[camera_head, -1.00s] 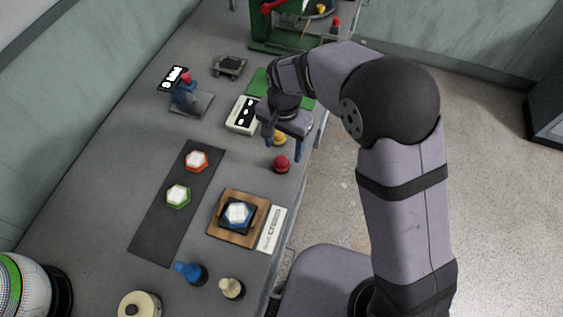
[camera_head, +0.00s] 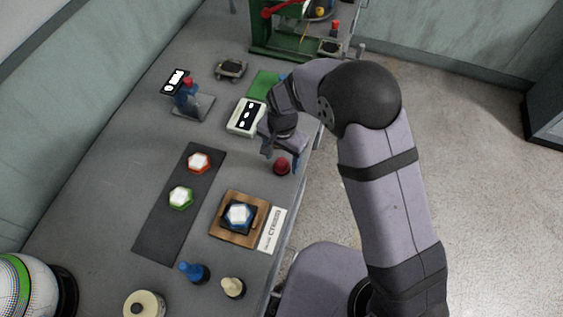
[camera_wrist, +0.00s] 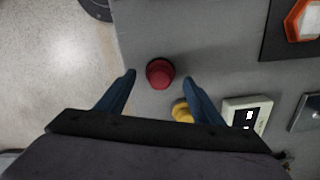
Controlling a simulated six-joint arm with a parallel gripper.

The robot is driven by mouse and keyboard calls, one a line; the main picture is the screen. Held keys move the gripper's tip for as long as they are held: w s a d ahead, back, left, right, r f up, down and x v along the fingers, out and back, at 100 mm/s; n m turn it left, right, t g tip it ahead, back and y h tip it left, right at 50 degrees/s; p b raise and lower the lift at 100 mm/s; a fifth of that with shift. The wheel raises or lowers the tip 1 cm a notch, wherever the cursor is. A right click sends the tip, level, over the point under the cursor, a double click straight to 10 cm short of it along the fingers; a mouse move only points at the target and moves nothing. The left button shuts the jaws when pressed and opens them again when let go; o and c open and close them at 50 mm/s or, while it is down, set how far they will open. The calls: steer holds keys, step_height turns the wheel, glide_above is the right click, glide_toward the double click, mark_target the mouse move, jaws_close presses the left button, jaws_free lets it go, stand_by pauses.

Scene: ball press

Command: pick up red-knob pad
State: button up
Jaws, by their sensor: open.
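The red-knob pad (camera_head: 281,166) stands on the grey table near its right edge. In the wrist view the red knob (camera_wrist: 160,73) lies just ahead of and between the two blue fingertips. My gripper (camera_head: 283,160) is open and empty above the pad, with its fingers apart; in the wrist view the gripper (camera_wrist: 160,80) shows a finger on each side of the knob, not touching it. The pad's base is mostly hidden under the knob.
A yellow knob (camera_wrist: 182,110) sits close to the right finger. A white box with black windows (camera_head: 246,117) is to the left. A wooden tray with a blue hexagon (camera_head: 222,232) lies nearer. Blue (camera_head: 194,272) and cream (camera_head: 232,287) knobs stand in front. A green press (camera_head: 262,38) is at the back.

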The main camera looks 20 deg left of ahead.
mark_target(282, 161)
steer(key=shift+f, duration=0.95)
steer(key=c, duration=1.2)
steer(key=shift+o, duration=0.2)
steer(key=shift+r, duration=0.15)
step_height(282, 161, up, 10)
steer(key=shift+f+b, duration=0.1)
steer(key=shift+b, duration=1.05)
